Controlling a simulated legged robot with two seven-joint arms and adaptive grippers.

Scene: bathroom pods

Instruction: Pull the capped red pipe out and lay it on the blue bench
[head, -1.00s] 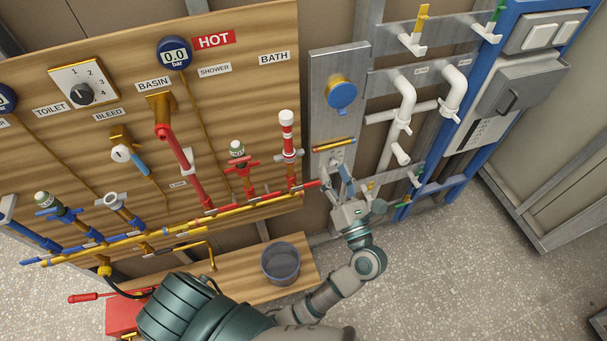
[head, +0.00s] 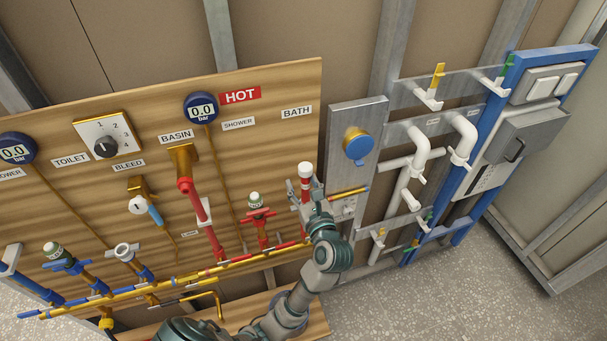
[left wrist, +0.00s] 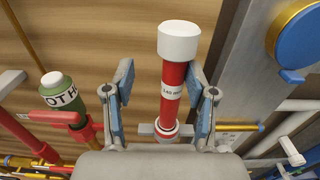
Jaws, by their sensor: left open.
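The capped red pipe (head: 305,184) stands upright under the BATH label, with a white cap on top. In the left wrist view the red pipe (left wrist: 174,75) shows a white band with small lettering and sits in a collar at its lower end. My left gripper (head: 304,193) is open at the pipe. My right gripper is not in view. I see no blue bench in these frames.
A grey metal plate with a blue round cap (head: 359,146) is to the right. White pipes (head: 415,165) are further right. A wooden shelf (head: 315,318) lies below the board.

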